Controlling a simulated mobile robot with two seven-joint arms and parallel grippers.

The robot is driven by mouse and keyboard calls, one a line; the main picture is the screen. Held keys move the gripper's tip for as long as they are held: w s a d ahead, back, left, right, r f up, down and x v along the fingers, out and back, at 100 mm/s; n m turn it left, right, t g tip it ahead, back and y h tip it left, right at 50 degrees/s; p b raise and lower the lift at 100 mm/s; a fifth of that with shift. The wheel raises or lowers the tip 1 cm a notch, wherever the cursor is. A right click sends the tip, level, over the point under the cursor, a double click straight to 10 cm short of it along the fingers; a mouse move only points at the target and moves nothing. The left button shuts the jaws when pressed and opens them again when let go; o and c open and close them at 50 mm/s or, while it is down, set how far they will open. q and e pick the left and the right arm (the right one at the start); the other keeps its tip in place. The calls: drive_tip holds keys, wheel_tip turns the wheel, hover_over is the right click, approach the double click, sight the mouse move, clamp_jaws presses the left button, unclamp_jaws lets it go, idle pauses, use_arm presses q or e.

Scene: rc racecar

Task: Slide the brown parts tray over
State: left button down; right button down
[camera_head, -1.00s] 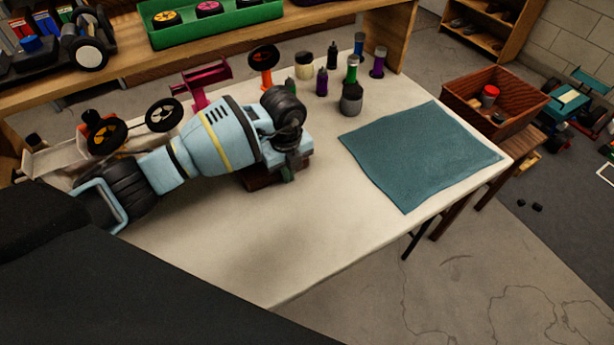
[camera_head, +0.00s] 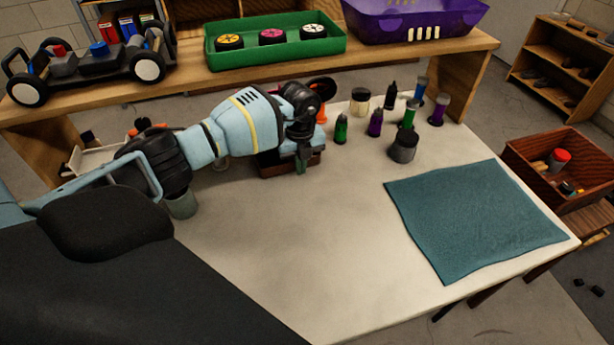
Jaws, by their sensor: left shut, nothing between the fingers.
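A small brown tray (camera_head: 268,167) sits on the pale workbench (camera_head: 290,245). It is mostly hidden behind my left gripper, and its contents cannot be seen. My left arm comes in from the left, light blue with black joints. My left gripper (camera_head: 302,164) points down at the tray's front right part, with its fingers shut and empty. Whether the fingertips touch the tray cannot be told. My right gripper is out of view.
A teal mat (camera_head: 475,220) lies at the right. A raised wooden shelf (camera_head: 410,62) runs along the back, holding a green tray (camera_head: 275,52) of wheels. The bench's middle front is clear.

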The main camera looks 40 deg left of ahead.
use_arm(q)
drive_tip(key=shift+w+a, duration=0.1)
drive_tip(key=shift+a, duration=0.05)
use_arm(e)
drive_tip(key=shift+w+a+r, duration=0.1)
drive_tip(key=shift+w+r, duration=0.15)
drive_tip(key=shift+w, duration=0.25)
use_arm(q)
drive_tip(key=shift+r, duration=0.15)
